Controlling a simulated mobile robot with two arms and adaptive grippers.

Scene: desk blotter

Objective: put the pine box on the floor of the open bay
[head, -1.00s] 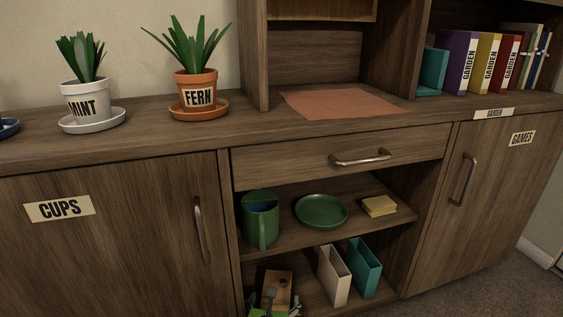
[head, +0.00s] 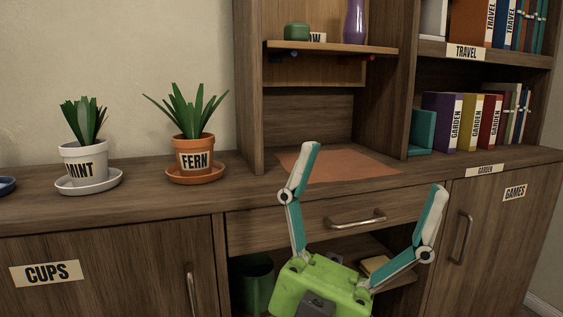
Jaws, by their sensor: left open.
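My left gripper (head: 370,170) is raised in front of the drawer and the open bay, its two teal-and-white fingers spread wide with nothing between them. The bay's floor is below the picture's lower edge. My right gripper is not in view.
A drawer with a metal handle (head: 356,219) is shut above the bay. The fern pot (head: 195,158) and mint pot (head: 85,163) stand on the counter. A terracotta mat (head: 350,168) lies bare.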

